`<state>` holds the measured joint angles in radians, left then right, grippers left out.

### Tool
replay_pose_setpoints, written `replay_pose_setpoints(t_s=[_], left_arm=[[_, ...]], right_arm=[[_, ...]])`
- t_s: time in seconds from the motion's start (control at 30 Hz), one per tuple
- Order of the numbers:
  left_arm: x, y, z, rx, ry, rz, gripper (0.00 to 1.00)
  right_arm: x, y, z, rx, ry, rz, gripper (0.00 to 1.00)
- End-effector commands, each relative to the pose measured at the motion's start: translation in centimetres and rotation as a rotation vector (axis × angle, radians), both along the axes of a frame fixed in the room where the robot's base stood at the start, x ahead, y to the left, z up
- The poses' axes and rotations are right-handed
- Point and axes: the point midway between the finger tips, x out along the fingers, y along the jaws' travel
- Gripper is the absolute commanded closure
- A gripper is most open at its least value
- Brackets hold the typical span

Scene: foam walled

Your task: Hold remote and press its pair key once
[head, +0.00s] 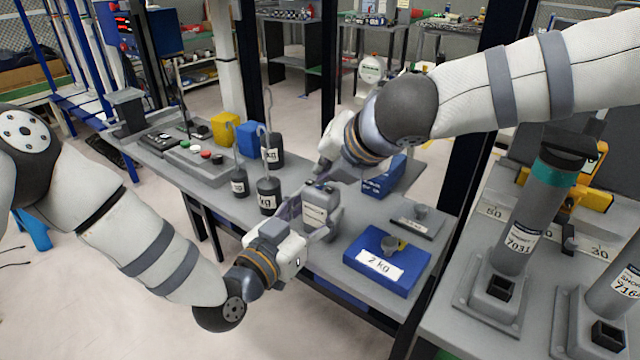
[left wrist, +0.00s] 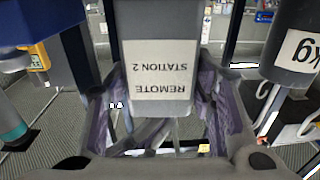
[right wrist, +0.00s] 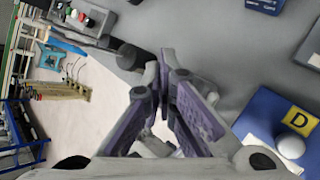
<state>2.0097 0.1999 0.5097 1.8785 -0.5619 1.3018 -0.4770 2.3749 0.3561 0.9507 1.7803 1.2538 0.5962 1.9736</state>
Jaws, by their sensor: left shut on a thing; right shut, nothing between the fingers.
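The remote (head: 318,205) is a grey box with a white label. In the left wrist view its label reads REMOTE STATION 2, upside down (left wrist: 160,80). My left gripper (head: 292,210) is shut on the remote and holds it above the table; its purple-padded fingers lie on both sides of it in the left wrist view (left wrist: 160,115). My right gripper (head: 328,178) is shut and empty, close above the remote's top. In the right wrist view its fingertips meet (right wrist: 165,72). The pair key cannot be made out, and I cannot tell whether the fingertips touch the remote.
Dark kg weights with hooks (head: 268,195) stand left of the remote. A blue block labelled 2 kg (head: 388,275) lies to the right. A button panel (head: 200,155) and yellow box (head: 226,129) sit farther back on the grey table. Tall grey cylinders (head: 523,220) stand at right.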

Motion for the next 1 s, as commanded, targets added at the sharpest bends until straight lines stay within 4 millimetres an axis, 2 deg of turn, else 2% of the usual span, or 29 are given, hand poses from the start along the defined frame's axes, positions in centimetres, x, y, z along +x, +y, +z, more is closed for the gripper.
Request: replay_pose_setpoints(t_s=[0.2,0.53,1.0], left_arm=[[0.0,0.0,0.0,0.000,0.000,0.000,0.82],[0.0,0.0,0.0,0.000,0.000,0.000,0.82],[0.0,0.0,0.0,0.000,0.000,0.000,0.82]], right_arm=[[0.0,0.0,1.2,0.001,-0.002,-0.001,1.00],[0.0,0.0,1.6,0.001,-0.002,-0.001,1.00],[0.1,0.0,6.0,0.002,-0.001,-0.002,1.00]])
